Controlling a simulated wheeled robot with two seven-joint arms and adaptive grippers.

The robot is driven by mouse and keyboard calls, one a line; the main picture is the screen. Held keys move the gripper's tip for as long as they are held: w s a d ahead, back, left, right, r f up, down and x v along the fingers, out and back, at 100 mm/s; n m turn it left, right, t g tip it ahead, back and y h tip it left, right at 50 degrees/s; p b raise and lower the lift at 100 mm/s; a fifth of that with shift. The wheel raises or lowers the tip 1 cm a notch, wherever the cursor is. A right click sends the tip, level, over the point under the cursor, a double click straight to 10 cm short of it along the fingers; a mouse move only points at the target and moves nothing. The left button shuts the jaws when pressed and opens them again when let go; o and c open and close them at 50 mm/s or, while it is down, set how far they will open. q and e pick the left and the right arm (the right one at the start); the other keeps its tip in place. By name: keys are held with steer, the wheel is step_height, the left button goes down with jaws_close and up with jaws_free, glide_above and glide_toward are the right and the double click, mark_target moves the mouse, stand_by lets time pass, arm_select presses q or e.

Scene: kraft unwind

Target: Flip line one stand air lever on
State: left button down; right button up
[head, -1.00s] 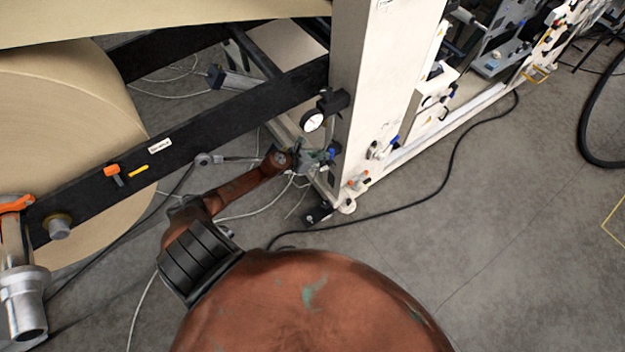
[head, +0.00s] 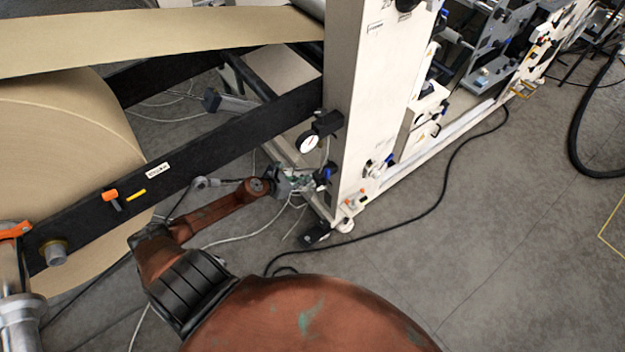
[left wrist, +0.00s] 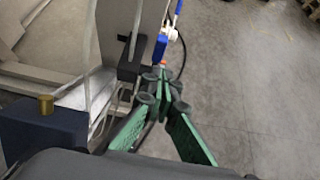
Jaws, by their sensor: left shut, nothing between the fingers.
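A blue lever (head: 324,175) sits low on the cream stand post (head: 352,90), below a round gauge (head: 309,143). In the left wrist view a blue handle (left wrist: 160,48) shows just beyond my fingertips. My left gripper (head: 307,182) is beside the lever, on its left side. In the left wrist view its green fingers (left wrist: 158,82) meet at the tips, shut and empty. I cannot tell whether the fingertips touch the handle. My right gripper is not in view.
A black beam (head: 225,130) and a large paper roll (head: 70,160) lie to the left. Another blue handle (head: 390,159) is on the machine's side. A black cable (head: 400,222) runs over the floor. Open floor lies to the right.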

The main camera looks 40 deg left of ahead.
arm_select(q)
steer(key=v, duration=0.4)
steer(key=shift+a+r, duration=0.1)
steer(key=shift+r, duration=0.25)
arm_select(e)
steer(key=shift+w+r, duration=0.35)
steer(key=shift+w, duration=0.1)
arm_select(q)
steer(key=shift+s, duration=0.1)
